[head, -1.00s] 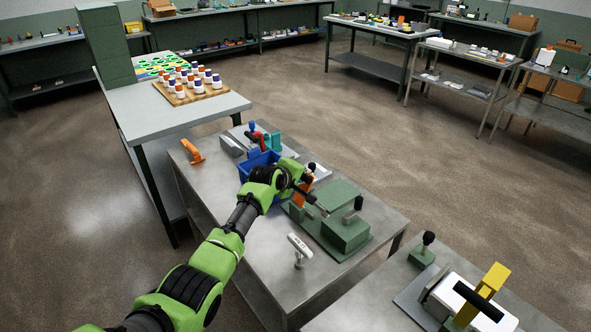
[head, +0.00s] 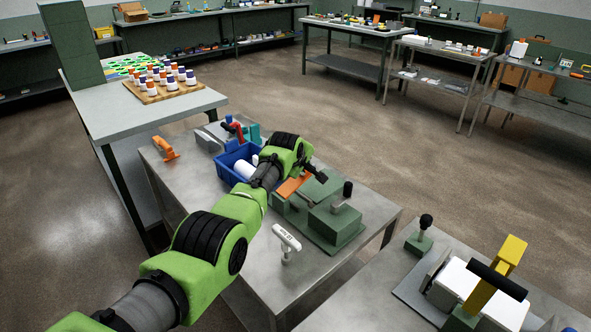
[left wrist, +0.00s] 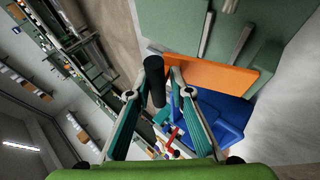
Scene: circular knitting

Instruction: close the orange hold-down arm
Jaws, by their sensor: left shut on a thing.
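The orange hold-down arm (head: 293,186) is on the green fixture (head: 335,226) on the grey table. In the head view it looks low, nearly flat, partly hidden by my arm. In the left wrist view the orange arm (left wrist: 212,74) lies along the edge of the green plate, beside a black cylindrical grip (left wrist: 154,76). My left gripper (left wrist: 156,92) has its fingers on either side of that black grip and is shut on it. In the head view my left gripper (head: 312,172) is above the fixture's far end. My right gripper is not in view.
A blue bin (head: 227,177) holding a white cylinder stands beside the fixture. A white T-handled tool (head: 287,241) stands in front of it. An orange clamp-like piece (head: 166,148) lies at the table's left. A yellow-armed fixture (head: 507,258) is on the nearer table.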

